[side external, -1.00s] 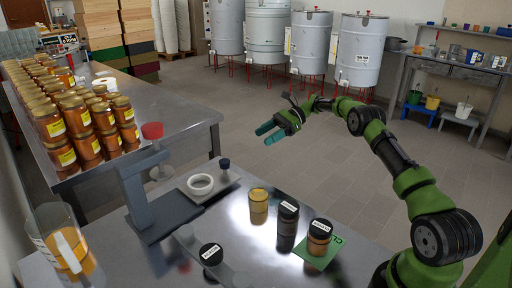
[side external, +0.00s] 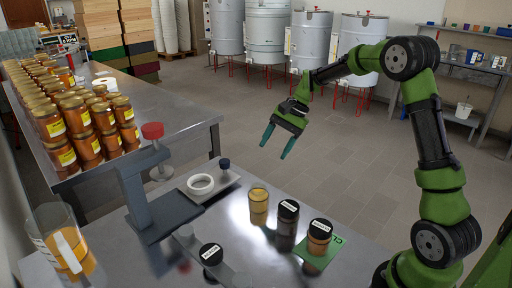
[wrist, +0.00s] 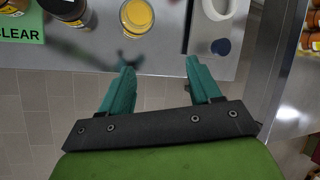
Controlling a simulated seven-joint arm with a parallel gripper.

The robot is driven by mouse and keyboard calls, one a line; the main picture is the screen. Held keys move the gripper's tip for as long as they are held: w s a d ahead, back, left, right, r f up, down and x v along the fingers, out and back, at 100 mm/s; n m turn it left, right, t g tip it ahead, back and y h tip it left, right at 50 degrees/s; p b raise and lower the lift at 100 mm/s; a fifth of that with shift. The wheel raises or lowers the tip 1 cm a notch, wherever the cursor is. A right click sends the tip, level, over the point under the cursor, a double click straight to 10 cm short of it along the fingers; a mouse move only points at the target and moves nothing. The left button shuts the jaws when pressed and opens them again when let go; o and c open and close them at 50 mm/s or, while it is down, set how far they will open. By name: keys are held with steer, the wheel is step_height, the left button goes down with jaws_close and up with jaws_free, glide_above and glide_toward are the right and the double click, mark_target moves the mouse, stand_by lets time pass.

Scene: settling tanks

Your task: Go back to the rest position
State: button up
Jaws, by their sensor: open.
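My gripper (side external: 278,145) is open and empty, with its two teal fingers apart and pointing down. In the side external view it hangs in the air beyond the far edge of the steel table (side external: 215,235), clear of the jars. In the wrist view my gripper (wrist: 158,75) shows its fingertips near the table edge, with nothing between them. My green and black arm rises on the right and bends over toward the gripper.
Many honey jars crowd the left table. Tanks stand behind.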

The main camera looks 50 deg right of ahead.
steer(key=s+a+r+n+t+h, duration=0.1)
steer(key=s+a+r+n, duration=0.2)
steer(key=s, duration=0.4)
steer(key=s+a+r+n+t+h, duration=0.1)
steer(key=s+a+r+n+t, duration=0.1)
steer(key=s+a, duration=0.4)
steer(key=s+a+r+n+t+h, duration=0.1)
steer(key=s+a+r+n, duration=0.3)
steer(key=s, duration=0.5)
steer(key=shift+a+r+n+t, duration=0.15)
steer(key=shift+r+n+t, duration=0.15)
steer(key=shift+r+n, duration=0.15)
